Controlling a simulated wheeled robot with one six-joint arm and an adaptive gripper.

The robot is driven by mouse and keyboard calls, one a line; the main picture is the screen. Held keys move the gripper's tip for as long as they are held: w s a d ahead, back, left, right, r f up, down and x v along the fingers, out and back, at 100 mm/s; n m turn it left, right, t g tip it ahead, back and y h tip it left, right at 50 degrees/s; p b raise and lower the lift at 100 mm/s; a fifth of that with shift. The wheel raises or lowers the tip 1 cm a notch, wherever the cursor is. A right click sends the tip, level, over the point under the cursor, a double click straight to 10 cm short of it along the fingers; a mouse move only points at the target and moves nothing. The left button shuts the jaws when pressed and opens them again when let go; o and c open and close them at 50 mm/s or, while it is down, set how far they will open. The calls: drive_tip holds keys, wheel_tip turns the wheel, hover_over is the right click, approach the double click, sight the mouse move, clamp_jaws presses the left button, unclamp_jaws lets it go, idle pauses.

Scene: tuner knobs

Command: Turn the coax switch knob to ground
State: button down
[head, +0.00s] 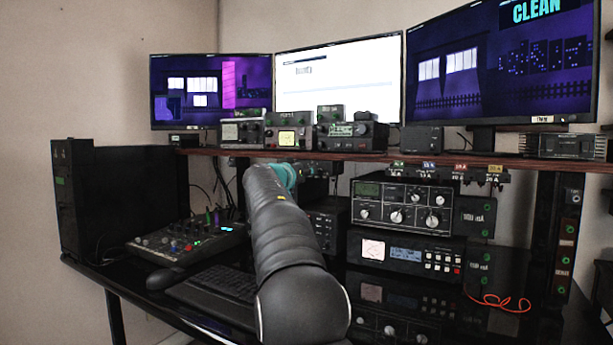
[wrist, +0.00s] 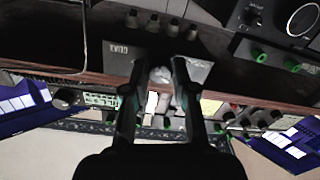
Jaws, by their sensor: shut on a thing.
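The coax switch (wrist: 120,49) is a dark box with pale lettering that appears upside down in the wrist view, by the shelf edge. Its light grey knob (wrist: 160,75) shows between my fingers. My gripper (wrist: 158,64) is shut on this knob, with one dark finger on each side. The fingers hide part of the box front, and I cannot read the position markings or where the knob points. In the head view my arm reaches under the shelf and hides the gripper tips and the knob.
The wooden shelf (head: 400,158) runs above the work area with small radios (head: 352,135) on it. A grey tuner (head: 403,205) and a dark unit (head: 407,252) stand to the right of my arm. A mixer (head: 187,240) and keyboard (head: 215,290) lie on the desk.

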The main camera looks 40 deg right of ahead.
drive_tip(key=n, duration=0.4)
drive_tip(key=shift+r+n, duration=0.1)
drive_tip(key=shift+n, duration=0.3)
idle(0.4)
drive_tip(key=c, duration=0.9)
unclamp_jaws()
drive_tip(key=v, duration=1.2)
drive_tip(key=shift+r, duration=0.1)
